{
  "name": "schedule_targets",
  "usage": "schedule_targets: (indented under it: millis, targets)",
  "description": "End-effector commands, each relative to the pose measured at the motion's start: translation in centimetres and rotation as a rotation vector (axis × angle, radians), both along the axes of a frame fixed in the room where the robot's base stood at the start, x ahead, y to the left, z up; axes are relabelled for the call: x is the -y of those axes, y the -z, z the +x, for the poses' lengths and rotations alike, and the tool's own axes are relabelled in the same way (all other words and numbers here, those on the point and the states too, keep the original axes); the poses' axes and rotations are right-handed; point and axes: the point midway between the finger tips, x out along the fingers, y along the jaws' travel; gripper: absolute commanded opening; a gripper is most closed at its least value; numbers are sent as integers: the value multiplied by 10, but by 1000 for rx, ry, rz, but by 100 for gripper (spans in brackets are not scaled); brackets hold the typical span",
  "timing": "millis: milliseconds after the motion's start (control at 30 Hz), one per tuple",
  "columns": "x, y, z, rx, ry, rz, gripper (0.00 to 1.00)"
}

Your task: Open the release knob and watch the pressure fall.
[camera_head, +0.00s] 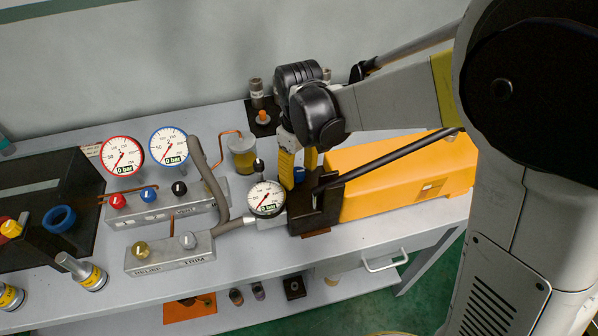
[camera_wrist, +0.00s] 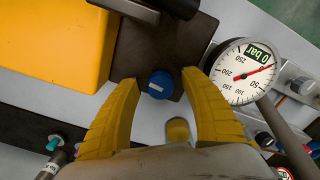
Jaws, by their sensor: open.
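A blue knob (camera_head: 300,174) sits on the dark block (camera_head: 318,212) at the left end of the yellow pump (camera_head: 400,180); I cannot read a label on it. In the wrist view the blue knob (camera_wrist: 160,84) lies between my fingertips, with a gap on each side. My gripper (camera_head: 298,164) is open, its yellow fingers pointing down over the knob; I cannot tell its exact height. The white gauge (camera_head: 266,198) stands left of the block. In the wrist view the gauge (camera_wrist: 243,72) shows "0 bar" on its display.
A black lever (camera_head: 390,160) crosses above the pump. At left are a red-rimmed gauge (camera_head: 122,155), a blue-rimmed gauge (camera_head: 169,146), a valve block with several knobs (camera_head: 165,205), and a smaller block (camera_head: 170,255) with gold and grey knobs. A jar (camera_head: 242,155) stands behind.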

Motion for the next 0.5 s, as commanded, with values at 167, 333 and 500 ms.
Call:
schedule_targets:
  millis: [167, 333, 500]
  targets:
    - [0, -24, 0, 0, 0, 0, 53]
    - [0, -63, -1, 0, 0, 0, 53]
    - [0, -97, 0, 0, 0, 0, 53]
